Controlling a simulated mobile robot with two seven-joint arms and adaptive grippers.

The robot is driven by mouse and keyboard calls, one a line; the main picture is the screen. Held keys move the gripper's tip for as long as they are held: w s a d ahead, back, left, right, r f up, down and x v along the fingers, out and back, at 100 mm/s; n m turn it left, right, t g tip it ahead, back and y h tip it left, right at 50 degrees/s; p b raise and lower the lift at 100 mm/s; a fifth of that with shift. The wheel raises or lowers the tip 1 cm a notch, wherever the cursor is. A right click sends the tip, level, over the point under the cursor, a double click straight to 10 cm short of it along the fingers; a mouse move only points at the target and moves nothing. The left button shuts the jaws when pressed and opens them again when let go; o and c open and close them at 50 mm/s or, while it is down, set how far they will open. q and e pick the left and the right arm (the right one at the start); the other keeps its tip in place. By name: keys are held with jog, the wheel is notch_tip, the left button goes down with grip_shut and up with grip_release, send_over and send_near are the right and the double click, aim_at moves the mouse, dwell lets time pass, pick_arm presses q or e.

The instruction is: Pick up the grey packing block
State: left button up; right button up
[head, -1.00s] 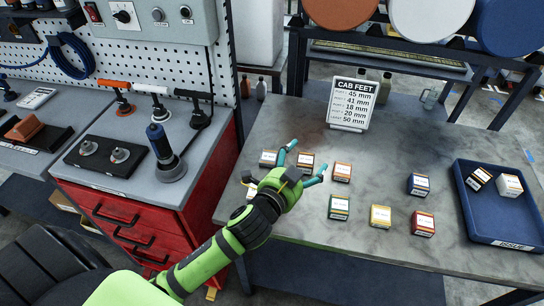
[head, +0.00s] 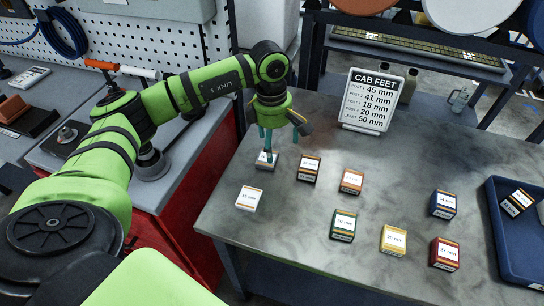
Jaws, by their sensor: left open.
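A block with grey sides and a white label (head: 265,161), which looks like the grey packing block, stands on the marbled worktop (head: 300,240) towards its left edge. My left gripper (head: 280,143) points down just above it. Its teal fingers are apart and empty, one in front of the block's upper part, the other to the right. I cannot tell whether a finger touches the block. A dark brown block (head: 307,169) stands close to the right, and a white block (head: 249,198) to the front left. My right gripper is not in view.
Orange (head: 351,181), green (head: 343,225), yellow (head: 393,240), red (head: 445,254) and blue (head: 443,204) blocks stand to the right. The CAB FEET sign (head: 368,99) stands behind. The worktop's middle back is clear.

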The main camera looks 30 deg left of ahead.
pick_arm(q)
jog(key=shift+a+y, duration=0.4)
jog(key=shift+a, duration=0.5)
jog(key=shift+s+a+f+p, duration=0.1)
jog(key=shift+a+f+p, duration=0.1)
jog(key=shift+p, duration=0.1)
notch_tip(320, 180, down, 5)
jog(key=shift+f+p, duration=0.2)
jog(key=shift+p, duration=1)
jog(key=shift+f, duration=0.35)
jog(key=c, duration=1.2)
